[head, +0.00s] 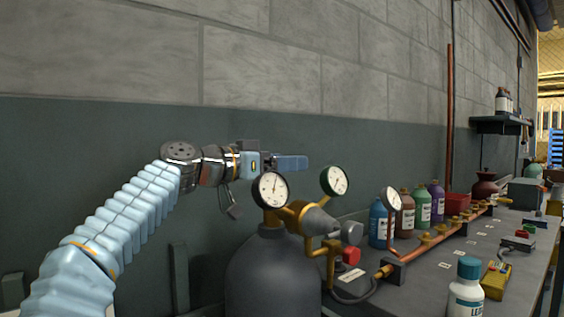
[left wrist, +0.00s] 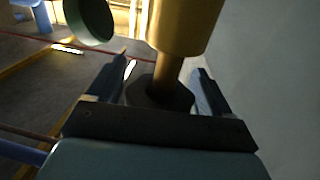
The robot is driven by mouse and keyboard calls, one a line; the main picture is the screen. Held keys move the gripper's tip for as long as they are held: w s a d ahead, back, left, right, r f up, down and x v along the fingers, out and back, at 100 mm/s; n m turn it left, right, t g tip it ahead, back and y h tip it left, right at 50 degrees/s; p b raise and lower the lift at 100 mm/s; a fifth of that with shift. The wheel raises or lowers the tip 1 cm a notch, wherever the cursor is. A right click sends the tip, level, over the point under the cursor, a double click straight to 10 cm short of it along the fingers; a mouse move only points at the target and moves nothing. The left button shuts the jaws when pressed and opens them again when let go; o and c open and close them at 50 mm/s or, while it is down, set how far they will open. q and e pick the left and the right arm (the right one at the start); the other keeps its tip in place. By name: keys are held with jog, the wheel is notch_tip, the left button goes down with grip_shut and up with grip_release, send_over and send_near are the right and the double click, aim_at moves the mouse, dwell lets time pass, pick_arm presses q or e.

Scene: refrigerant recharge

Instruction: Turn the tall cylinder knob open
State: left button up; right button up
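The tall dark grey cylinder (head: 272,275) stands at the lower middle of the head view, with a brass valve and regulator (head: 296,214) on top. My left gripper (head: 305,162) reaches in from the left, just above the gauges. In the left wrist view its two fingers (left wrist: 160,82) are spread apart. Between them are a thick brass body (left wrist: 182,25), a thinner stem and a dark many-sided piece (left wrist: 160,95), which looks like a knob. I cannot tell whether a finger touches it. In the head view this piece is not clearly visible. My right gripper is out of view.
Two round gauges (head: 270,190) (head: 337,180) sit close below my left gripper. A gauge's green back (left wrist: 90,18) is near the left finger. The bench (head: 425,275) at right carries bottles, a copper manifold and a yellow meter. The wall stands behind.

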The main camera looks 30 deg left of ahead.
pick_arm(q)
jog(key=c, duration=0.9)
jog(key=shift+n+t+y, duration=0.5)
jog(key=shift+n+y, duration=0.3)
jog(key=shift+y, duration=0.4)
jog(key=shift+w+a+n+t+y, duration=0.15)
jog(key=shift+n+t+y, duration=0.15)
jog(key=shift+n+y, duration=0.3)
jog(key=shift+a+f+n+y, duration=0.1)
jog(key=shift+n+y, duration=0.2)
jog(key=shift+y, duration=0.3)
jog(key=shift+a+f+n+y, duration=0.1)
jog(key=shift+n+y, duration=0.2)
jog(key=shift+y, duration=0.3)
jog(key=shift+a+r+n+t+y, duration=0.1)
jog(key=shift+n+t+y, duration=0.2)
jog(key=shift+y, duration=0.2)
jog(key=o, duration=1.1)
jog(key=shift+a, duration=0.1)
jog(key=shift+c, duration=0.2)
